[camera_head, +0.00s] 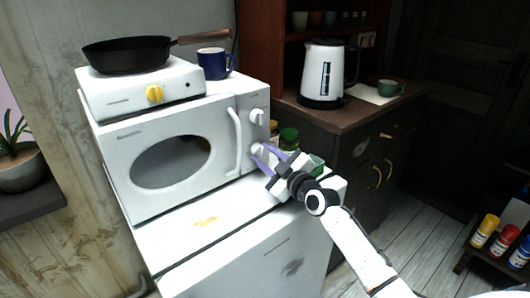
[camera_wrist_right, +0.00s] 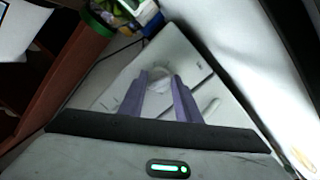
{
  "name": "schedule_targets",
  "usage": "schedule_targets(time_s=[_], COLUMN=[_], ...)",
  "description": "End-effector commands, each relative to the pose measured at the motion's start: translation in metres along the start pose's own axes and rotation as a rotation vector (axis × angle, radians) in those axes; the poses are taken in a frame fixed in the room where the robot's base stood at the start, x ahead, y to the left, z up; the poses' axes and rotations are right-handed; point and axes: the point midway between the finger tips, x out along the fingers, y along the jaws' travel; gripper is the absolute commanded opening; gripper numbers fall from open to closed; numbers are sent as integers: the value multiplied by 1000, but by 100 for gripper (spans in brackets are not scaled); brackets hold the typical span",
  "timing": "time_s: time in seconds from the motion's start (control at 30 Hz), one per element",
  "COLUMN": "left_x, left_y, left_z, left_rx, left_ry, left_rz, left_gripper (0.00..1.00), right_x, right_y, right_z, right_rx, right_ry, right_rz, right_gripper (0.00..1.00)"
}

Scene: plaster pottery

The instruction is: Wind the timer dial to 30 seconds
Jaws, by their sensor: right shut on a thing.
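A white microwave (camera_head: 118,165) with an oval window stands on a white cabinet. Its right panel carries two white dials, an upper dial (camera_head: 257,116) and a lower dial (camera_head: 257,149). My right gripper (camera_head: 261,154) reaches in from the right with its purple fingers at the lower dial. My left gripper is not in view.
A hotplate (camera_head: 120,93) with a black pan (camera_head: 125,53) and a blue mug (camera_head: 213,64) stand on the microwave. The door handle (camera_head: 235,138) is just left of the dials. Green-lidded jars (camera_head: 288,138) stand close behind my gripper. A kettle (camera_head: 323,75) is on the counter.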

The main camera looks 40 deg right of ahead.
Motion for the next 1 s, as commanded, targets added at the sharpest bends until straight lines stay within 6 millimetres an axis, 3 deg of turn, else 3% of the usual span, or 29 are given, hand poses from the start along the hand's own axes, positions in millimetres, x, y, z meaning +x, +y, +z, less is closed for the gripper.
schedule_targets(time_s=[0.6, 1.0], left_x=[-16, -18], left_y=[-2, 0], left_z=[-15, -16], left_rx=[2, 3], left_ry=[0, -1], left_rz=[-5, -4], left_gripper=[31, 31], right_x=[0, 0], right_y=[-1, -1], right_z=[-1, 0], right_rx=[529, 685], right_ry=[-38, -49], right_rz=[-55, -70], right_gripper=[8, 8])
